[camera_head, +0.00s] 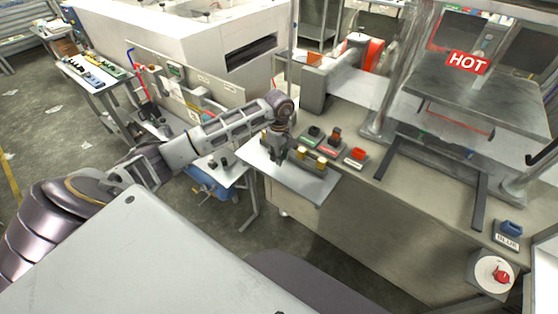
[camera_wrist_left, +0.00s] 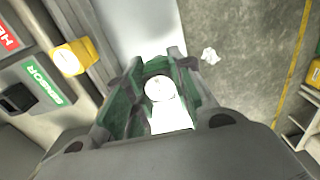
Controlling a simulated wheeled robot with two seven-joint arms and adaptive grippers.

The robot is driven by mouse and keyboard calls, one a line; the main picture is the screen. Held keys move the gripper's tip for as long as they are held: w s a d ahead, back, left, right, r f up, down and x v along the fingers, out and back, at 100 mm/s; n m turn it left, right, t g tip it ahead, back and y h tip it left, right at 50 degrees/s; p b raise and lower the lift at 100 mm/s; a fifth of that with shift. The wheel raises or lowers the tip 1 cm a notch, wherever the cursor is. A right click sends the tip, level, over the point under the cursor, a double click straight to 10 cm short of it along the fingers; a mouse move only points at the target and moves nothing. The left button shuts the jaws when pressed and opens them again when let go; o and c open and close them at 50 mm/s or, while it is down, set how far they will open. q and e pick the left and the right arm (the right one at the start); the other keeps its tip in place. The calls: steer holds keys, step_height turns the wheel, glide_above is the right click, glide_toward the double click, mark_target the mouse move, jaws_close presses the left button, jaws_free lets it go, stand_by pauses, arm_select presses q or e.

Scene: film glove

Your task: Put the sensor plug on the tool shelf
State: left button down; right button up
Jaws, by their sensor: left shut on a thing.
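My left gripper (camera_head: 279,156) reaches in from the left and points down over a pale plate (camera_head: 305,183) at the bench's near edge, which looks like the tool shelf. In the left wrist view the gripper (camera_wrist_left: 160,95) is shut on a piece with green sides and a bright white face, which looks like the sensor plug (camera_wrist_left: 170,117). Its lower end is hidden, so I cannot tell whether it touches the plate. A green SENSOR label (camera_wrist_left: 45,82) marks a station with a black part (camera_wrist_left: 15,97). My right gripper is not in view.
Labelled stations with a dark part (camera_head: 314,131) and a red part (camera_head: 358,153) line the bench behind the plate. Yellow blocks (camera_head: 320,162) stand at the plate's back side. A metal frame with a HOT sign (camera_head: 468,63) stands at right. The plate's right part is bare.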

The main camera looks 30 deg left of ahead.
arm_select(q)
steer(key=shift+f, duration=1.5)
steer(key=shift+f, duration=0.2)
steer(key=c, duration=1.2)
jaws_free()
steer(key=shift+c, duration=0.2)
steer(key=shift+r, duration=0.15)
steer(key=shift+r, duration=0.2)
step_height(320, 180, up, 9)
steer(key=shift+r+b, duration=0.2)
steer(key=shift+b, duration=0.55)
steer(key=shift+r, duration=1.1)
